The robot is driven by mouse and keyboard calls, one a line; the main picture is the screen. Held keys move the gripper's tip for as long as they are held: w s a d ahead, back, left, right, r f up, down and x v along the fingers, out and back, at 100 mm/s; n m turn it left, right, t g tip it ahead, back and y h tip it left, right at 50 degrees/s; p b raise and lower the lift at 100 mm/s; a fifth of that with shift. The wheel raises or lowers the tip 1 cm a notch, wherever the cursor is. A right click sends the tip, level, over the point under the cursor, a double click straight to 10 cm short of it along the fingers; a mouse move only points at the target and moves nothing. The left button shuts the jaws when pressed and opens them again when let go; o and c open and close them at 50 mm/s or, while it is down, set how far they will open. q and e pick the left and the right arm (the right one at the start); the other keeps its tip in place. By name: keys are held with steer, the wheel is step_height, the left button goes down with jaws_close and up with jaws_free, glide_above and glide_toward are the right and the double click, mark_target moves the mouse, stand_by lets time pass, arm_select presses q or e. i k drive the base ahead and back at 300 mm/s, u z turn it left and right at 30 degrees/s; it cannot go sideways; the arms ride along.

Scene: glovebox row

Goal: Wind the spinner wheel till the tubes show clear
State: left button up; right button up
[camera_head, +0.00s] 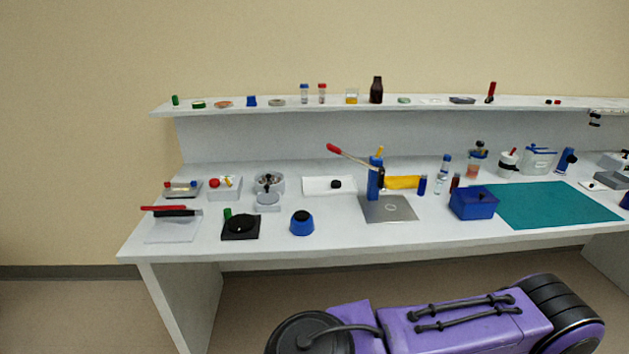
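A small round clear-and-grey device (269,183) with dark parts on its top stands at the left of the bench; it looks like the spinner wheel. A pale round piece (267,201) stands directly in front of it. Any tubes in it are too small to make out, and I cannot tell whether they are clear or cloudy. Neither of my grippers is in view.
The white bench (340,235) is crowded. A black square plate with a disc (240,227) and a blue knob-like item (302,223) stand near the front left. A blue press with red handle (376,180), blue box (473,203) and teal mat (555,205) are further right.

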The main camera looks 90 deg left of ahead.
mark_target(267, 198)
steer(key=i, duration=0.35)
steer(key=u, duration=0.95)
